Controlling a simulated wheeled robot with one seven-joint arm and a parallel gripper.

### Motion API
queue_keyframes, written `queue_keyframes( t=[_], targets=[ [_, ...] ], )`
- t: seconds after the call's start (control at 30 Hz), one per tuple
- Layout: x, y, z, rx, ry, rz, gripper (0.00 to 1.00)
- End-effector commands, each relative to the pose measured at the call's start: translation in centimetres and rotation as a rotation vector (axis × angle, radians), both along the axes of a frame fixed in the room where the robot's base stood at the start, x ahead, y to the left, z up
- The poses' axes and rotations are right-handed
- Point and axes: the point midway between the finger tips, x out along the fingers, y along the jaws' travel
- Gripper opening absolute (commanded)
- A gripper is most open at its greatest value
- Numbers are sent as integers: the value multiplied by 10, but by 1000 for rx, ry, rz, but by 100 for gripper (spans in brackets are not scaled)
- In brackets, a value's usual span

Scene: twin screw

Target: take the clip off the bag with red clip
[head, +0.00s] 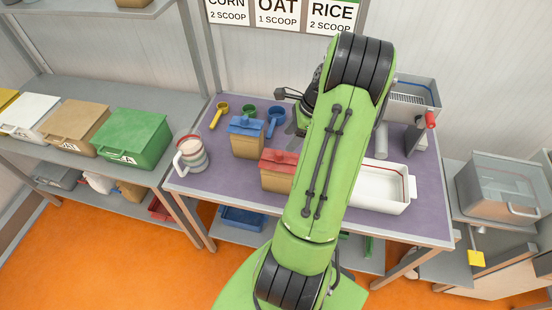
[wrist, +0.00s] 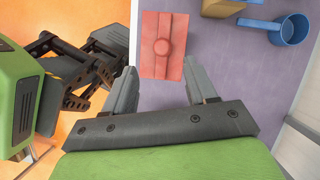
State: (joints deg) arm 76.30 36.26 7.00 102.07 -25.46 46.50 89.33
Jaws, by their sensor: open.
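The bag with the red clip (head: 276,183) is a tan bag standing on the purple table top, partly hidden by my arm. Its red clip (head: 279,160) covers the top. In the wrist view the red clip (wrist: 165,30) is a flat rectangle with a raised ridge and a round knob, seen from above. My gripper (wrist: 160,68) is open and empty. Its two fingers point toward the near end of the clip, one to each side, with no visible contact. In the head view my arm hides most of the gripper.
A tan bag with a blue clip (head: 247,124) stands just behind and left. Yellow (head: 219,114), green (head: 249,111) and blue (head: 276,121) scoops lie at the back. A white tray (head: 384,204) is to the right.

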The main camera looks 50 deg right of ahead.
Motion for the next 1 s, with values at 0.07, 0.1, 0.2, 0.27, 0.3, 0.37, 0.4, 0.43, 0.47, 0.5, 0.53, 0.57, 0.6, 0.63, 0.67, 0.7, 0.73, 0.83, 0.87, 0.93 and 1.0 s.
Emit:
queue_keyframes(
  t=[0.07,0.1,0.2,0.27,0.3,0.37,0.4,0.43,0.47,0.5,0.53,0.57,0.6,0.63,0.67,0.7,0.73,0.83,0.87,0.93,1.0],
  targets=[
    [5,5,-19,3,2,2,57],
    [8,7,-25,3,2,2,57],
    [11,9,-34,0,1,1,57],
    [13,11,-41,1,2,2,57],
    [16,13,-47,2,3,3,57],
    [20,16,-58,4,2,3,57],
    [22,18,-65,3,2,2,57],
    [24,19,-70,3,3,3,57],
    [25,20,-74,1,2,2,57],
    [27,21,-78,1,2,2,57],
    [27,21,-80,1,2,2,57],
    [28,21,-82,0,1,1,57],
    [28,21,-82,-2,1,1,57],
    [28,21,-82,-2,1,1,57],
    [28,21,-82,-3,1,1,57],
    [28,21,-82,-3,1,1,57],
    [28,21,-82,-3,1,1,57],
    [28,21,-82,-3,1,1,44],
    [28,21,-82,-3,1,1,40],
    [28,21,-82,-2,1,1,29],
    [28,21,-82,-2,1,1,18]
  ],
)
